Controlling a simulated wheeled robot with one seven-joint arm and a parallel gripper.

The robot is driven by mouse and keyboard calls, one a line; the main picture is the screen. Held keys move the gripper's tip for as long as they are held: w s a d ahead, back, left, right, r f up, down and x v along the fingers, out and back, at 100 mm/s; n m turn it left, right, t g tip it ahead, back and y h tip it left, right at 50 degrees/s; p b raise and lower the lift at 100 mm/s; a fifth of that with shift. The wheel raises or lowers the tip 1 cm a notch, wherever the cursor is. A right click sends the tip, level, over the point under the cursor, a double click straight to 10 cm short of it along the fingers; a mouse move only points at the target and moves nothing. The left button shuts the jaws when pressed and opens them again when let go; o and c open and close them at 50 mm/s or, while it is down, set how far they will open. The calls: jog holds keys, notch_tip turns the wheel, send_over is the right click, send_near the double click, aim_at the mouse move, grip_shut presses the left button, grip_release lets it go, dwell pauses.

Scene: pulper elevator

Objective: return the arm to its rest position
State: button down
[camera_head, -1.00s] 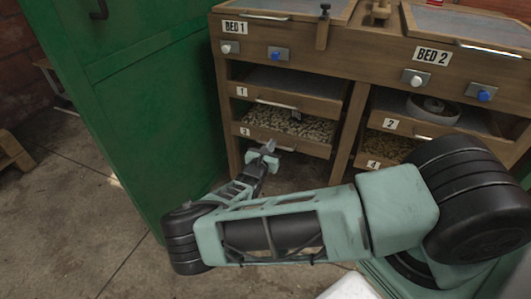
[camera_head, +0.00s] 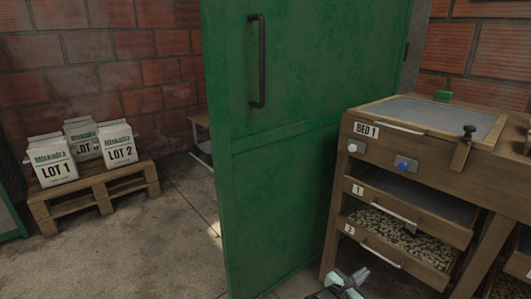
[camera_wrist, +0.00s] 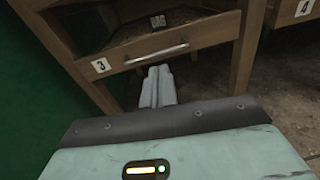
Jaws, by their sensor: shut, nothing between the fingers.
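My gripper (camera_head: 349,278) shows at the bottom edge of the head view, low in front of the BED 1 bench (camera_head: 345,190). In the wrist view my gripper's fingers (camera_wrist: 158,84) are together with nothing between them. They point toward the space under drawer 3 (camera_wrist: 170,48), apart from its handle as far as I can tell. Drawer 3 also shows in the head view, with pale beans in it. Most of my arm is below the head view and hidden.
A tall green door (camera_head: 275,180) stands left of the bench, close to my gripper. A wooden pallet (camera_head: 95,190) with three white LOT bags stands at the left by the brick wall. The concrete floor (camera_head: 165,240) between pallet and door is clear.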

jog(key=s+a+r+m+g+y, duration=0.4)
jog(key=s+a+m+g, duration=0.1)
jog(key=s+a+m, duration=0.15)
jog(key=s+a+r+m+g+y, duration=0.3)
jog(key=s+a+r+m+g, duration=0.25)
jog(key=s, duration=0.25)
jog(key=s+a+r+m+t+y, duration=0.15)
jog(key=s+a+r+y, duration=0.25)
jog(key=s+r, duration=0.5)
jog(key=s+a+r+m+y, duration=0.35)
jog(key=s+r, duration=0.25)
jog(key=r, duration=0.7)
notch_tip(320, 180, up, 25)
jog(key=p, duration=2.5)
jog(key=shift+w+d+n+y, duration=0.15)
jog(key=shift+d+n+y, duration=0.05)
jog(key=shift+n+y, duration=0.25)
